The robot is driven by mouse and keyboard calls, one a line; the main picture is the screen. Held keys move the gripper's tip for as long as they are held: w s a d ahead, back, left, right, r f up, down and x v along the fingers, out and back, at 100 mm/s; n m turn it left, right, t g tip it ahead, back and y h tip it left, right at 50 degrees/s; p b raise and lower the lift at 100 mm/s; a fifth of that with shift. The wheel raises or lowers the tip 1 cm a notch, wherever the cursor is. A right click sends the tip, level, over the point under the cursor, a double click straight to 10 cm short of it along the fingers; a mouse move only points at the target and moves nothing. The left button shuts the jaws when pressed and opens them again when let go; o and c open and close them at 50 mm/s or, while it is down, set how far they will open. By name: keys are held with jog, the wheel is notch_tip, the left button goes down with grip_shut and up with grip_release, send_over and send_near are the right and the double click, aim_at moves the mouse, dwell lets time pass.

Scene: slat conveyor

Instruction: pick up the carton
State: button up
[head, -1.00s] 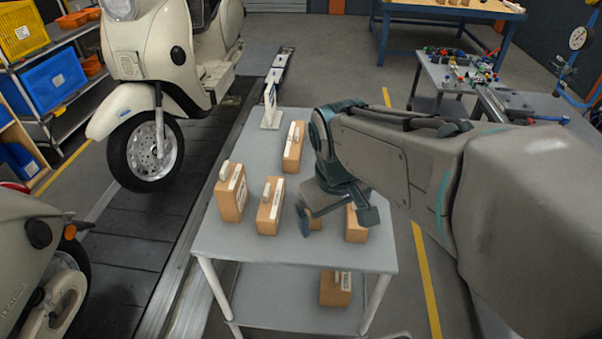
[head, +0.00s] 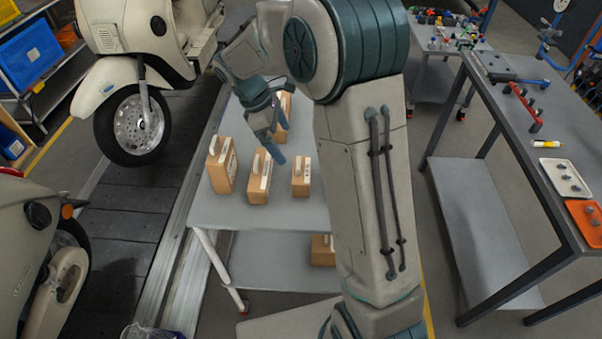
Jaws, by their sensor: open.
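Several brown cartons with white labels stand on the grey cart top. In the head view there is a left carton (head: 222,166), a middle carton (head: 259,180), a right carton (head: 301,178) and a back carton (head: 284,115). Another carton (head: 322,251) is on the cart's lower shelf. The frames do not show which one is meant. My gripper (head: 274,132) is open and empty, pointing down above the cart. It partly covers the back carton and is just behind the middle carton in the picture. My arm hides the cart's right side.
Cream scooters (head: 136,79) stand left of the cart (head: 208,210). A steel workbench (head: 520,120) with a white tray (head: 566,178) and an orange tray (head: 584,222) is at right. Floor between cart and workbench is partly open.

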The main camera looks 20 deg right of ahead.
aim_at(299, 162)
jog(key=shift+p+x, duration=1.25)
jog(key=shift+x, duration=4.7)
jog(key=shift+s+d+r, duration=0.1)
jog(key=shift+s+d, duration=0.05)
jog(key=shift+s, duration=0.05)
jog(key=c, duration=0.7)
jog(key=shift+r, duration=0.45)
jog(key=r, duration=0.1)
jog(key=r+b, duration=0.1)
jog(key=r, duration=0.1)
jog(key=shift+s+d+r+b, duration=0.3)
jog(key=shift+s+d+b, duration=0.05)
jog(key=shift+d, duration=0.05)
jog(key=s+d+r+b, duration=0.2)
jog(key=s+d+r, duration=0.4)
jog(key=s, duration=0.2)
jog(key=shift+d+r, duration=0.25)
jog(key=shift+d, duration=0.15)
